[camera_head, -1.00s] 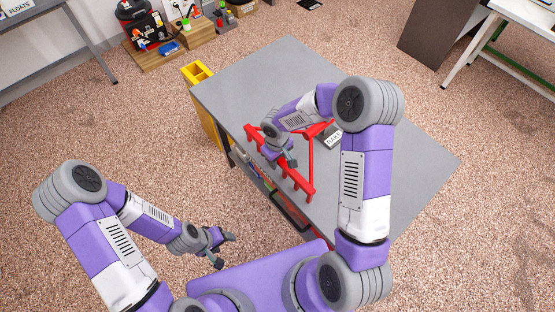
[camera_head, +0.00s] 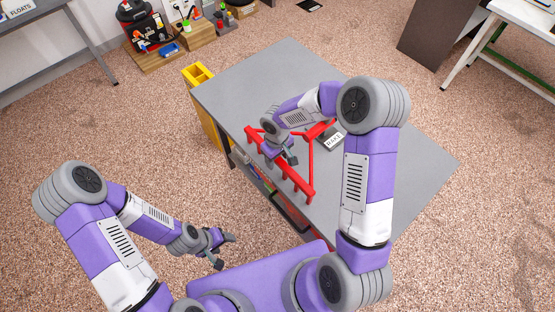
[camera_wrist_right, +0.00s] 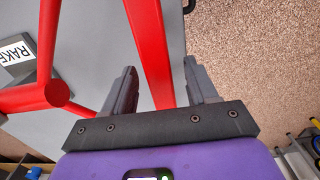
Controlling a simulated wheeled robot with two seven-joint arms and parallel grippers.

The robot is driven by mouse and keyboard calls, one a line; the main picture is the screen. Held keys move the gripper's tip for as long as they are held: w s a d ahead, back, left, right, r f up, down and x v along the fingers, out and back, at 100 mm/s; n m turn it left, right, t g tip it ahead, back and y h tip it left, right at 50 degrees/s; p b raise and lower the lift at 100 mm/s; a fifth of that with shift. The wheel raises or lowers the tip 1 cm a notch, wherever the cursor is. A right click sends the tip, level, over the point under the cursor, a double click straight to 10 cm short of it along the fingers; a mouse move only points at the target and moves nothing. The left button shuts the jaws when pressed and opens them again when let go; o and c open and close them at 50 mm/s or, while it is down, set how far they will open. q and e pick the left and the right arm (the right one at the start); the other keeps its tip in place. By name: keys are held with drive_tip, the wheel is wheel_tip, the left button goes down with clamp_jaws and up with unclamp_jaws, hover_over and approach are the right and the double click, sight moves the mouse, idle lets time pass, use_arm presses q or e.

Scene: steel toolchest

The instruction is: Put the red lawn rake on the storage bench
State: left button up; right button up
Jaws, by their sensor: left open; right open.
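The red lawn rake (camera_head: 301,184) lies across the grey-topped bench (camera_head: 280,75), its toothed bar along the edge nearest me. A red strut and crosspiece reach back toward a small RAKE sign (camera_head: 335,141). My right gripper (camera_head: 284,157) is open and low over the toothed bar. In the right wrist view, its fingers (camera_wrist_right: 159,88) stand on either side of a red bar (camera_wrist_right: 149,50) of the rake, without visibly closing on it. Part of the rake is hidden by my right arm in the head view. My left gripper (camera_head: 226,250) is open and empty, off the bench over the floor.
A yellow holder (camera_head: 198,74) stands at the bench's left end. Shelves with tools show under the near edge. Another table (camera_head: 40,35) is at the far left, and a white one (camera_head: 520,50) at the far right. The back of the bench top is clear.

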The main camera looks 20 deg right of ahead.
wheel_tip(320, 180, up, 10)
drive_tip(key=shift+f+p, duration=0.1)
drive_tip(key=shift+p, duration=0.75)
use_arm(q)
wheel_tip(320, 180, up, 2)
